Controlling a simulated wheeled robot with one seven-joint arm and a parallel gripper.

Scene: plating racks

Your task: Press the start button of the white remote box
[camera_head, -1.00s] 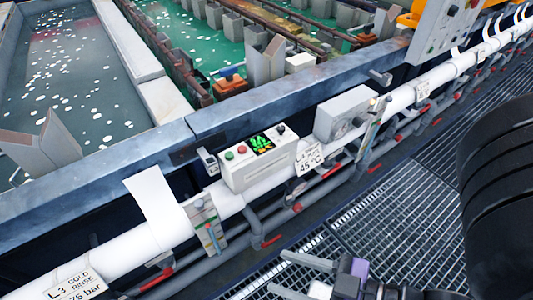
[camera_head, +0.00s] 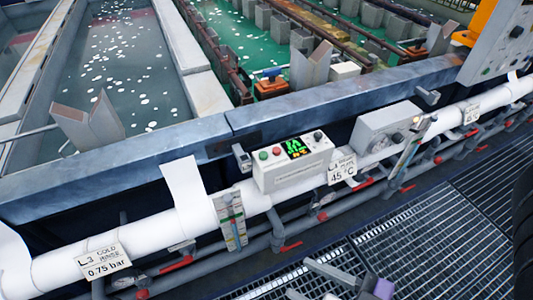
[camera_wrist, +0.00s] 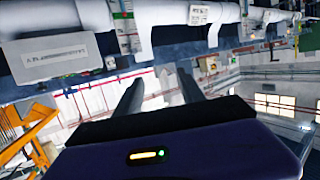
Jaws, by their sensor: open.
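The white remote box (camera_head: 291,163) sits on the white pipe in front of the tank wall. My gripper (camera_head: 311,278) is at the bottom of the head view, below and apart from the box, over the grating. In the wrist view its two fingers (camera_wrist: 160,88) are spread apart with nothing between them. I cannot make out the buttons in the wrist view.
A grey box (camera_head: 388,126) stands right of the remote box. The white pipe (camera_head: 140,243) runs along the tank rim (camera_head: 195,139), with a gauge plate (camera_head: 231,219), thin grey pipes and red handles. Open grating (camera_head: 432,240) lies at lower right.

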